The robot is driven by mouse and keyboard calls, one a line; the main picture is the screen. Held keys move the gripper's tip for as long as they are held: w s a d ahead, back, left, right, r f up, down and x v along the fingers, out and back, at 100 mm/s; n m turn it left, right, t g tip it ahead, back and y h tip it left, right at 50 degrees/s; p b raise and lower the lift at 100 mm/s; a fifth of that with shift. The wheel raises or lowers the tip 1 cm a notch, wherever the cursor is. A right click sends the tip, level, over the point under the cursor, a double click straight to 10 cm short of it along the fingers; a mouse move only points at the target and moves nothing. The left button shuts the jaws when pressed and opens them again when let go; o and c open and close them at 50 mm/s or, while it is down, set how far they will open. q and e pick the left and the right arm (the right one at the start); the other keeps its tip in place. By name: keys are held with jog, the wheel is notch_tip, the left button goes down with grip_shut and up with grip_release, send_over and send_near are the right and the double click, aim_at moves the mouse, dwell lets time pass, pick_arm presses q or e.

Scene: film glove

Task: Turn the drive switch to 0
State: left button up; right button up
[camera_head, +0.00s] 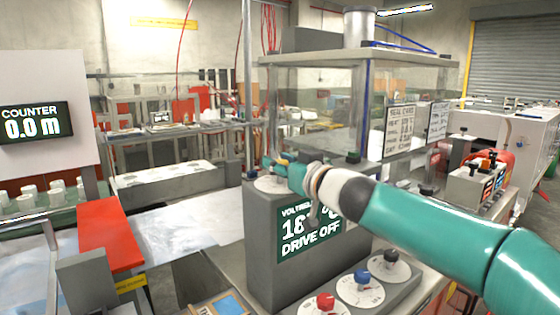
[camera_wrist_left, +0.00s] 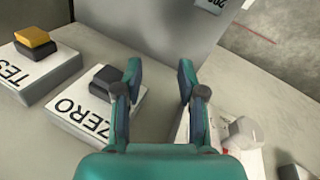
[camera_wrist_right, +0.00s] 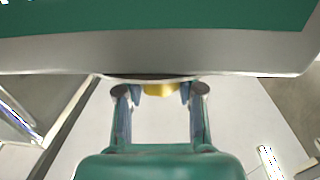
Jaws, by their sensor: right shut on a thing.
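A grey console (camera_head: 262,235) has a green display (camera_head: 290,247) that reads "DRIVE OFF"; my right arm covers part of its upper lines. A pale round dial (camera_head: 268,186) lies on the console's top. My right gripper (camera_head: 283,166) is over this dial. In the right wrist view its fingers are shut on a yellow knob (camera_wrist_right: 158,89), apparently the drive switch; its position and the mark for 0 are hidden. My left gripper (camera_wrist_left: 157,85) shows only in the left wrist view, open and empty, close to a box marked "ZERO" (camera_wrist_left: 95,115) with a dark button.
Red (camera_head: 325,301), blue (camera_head: 362,276) and black (camera_head: 391,256) knobs stand on the console's lower front. A clear-walled enclosure (camera_head: 330,105) rises behind the console. A counter screen (camera_head: 35,122) at the left reads 0.0 m. A box marked "TES" (camera_wrist_left: 35,70) stands left of the ZERO box.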

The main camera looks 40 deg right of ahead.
jog(key=n+y+p, duration=0.2)
jog(key=y+p, duration=0.1)
jog(key=p, duration=0.3)
jog(key=n+g+y+p, duration=0.1)
jog(key=n+y+p, duration=0.2)
jog(key=p, duration=0.3)
jog(key=n+y+p, duration=0.2)
jog(key=y+p, duration=0.3)
jog(key=p, duration=0.1)
jog(key=shift+d+r, duration=0.1)
jog(key=shift+r, duration=0.15)
jog(key=shift+f+n+g+y+p, duration=0.2)
jog(key=shift+n+g+y+p, duration=0.65)
jog(key=shift+y+p, duration=0.25)
jog(key=o, duration=1.2)
jog(key=v, duration=1.2)
jog(key=shift+f, duration=0.2)
